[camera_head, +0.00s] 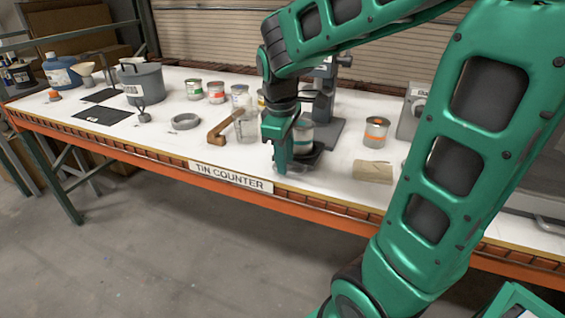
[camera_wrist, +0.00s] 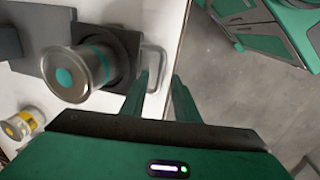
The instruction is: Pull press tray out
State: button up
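The press tray is a dark square plate (camera_wrist: 127,50) with a pale bar handle (camera_wrist: 156,50) on its counter-edge side in the wrist view. A metal tin with a teal mark (camera_wrist: 77,76) stands on it; the tin (camera_head: 303,137) also shows in the head view under the grey press (camera_head: 324,92). My gripper (camera_wrist: 165,85) points down at the handle, with its two green fingers apart. One finger overlaps the handle in the picture, so contact cannot be told. In the head view my gripper (camera_head: 283,165) partly hides the tray's front.
A glass beaker (camera_head: 247,128) and a brown wooden-looking handle piece (camera_head: 222,126) stand close left of my gripper. The counter's front edge (camera_head: 230,177) is near, with open floor beyond.

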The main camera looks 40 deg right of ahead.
notch_tip(320, 180, up, 9)
jog(key=a, duration=0.1)
jog(key=shift+s+a, duration=0.2)
jog(key=shift+s, duration=0.2)
jog(key=shift+f, duration=0.15)
jog(key=s+d+f+m+y, duration=0.1)
jog(key=s+d+f+m, duration=0.2)
jog(key=s, duration=0.6)
jog(key=s+d+f+m+g, duration=0.1)
jog(key=s+d+f+m, duration=0.2)
jog(key=s+f+m, duration=0.5)
jog(key=shift+s+m+y, duration=0.4)
jog(key=shift+s+m, duration=0.7)
jog(key=shift+s, duration=0.05)
jog(key=shift+w+f, duration=0.2)
jog(key=shift+w, duration=0.4)
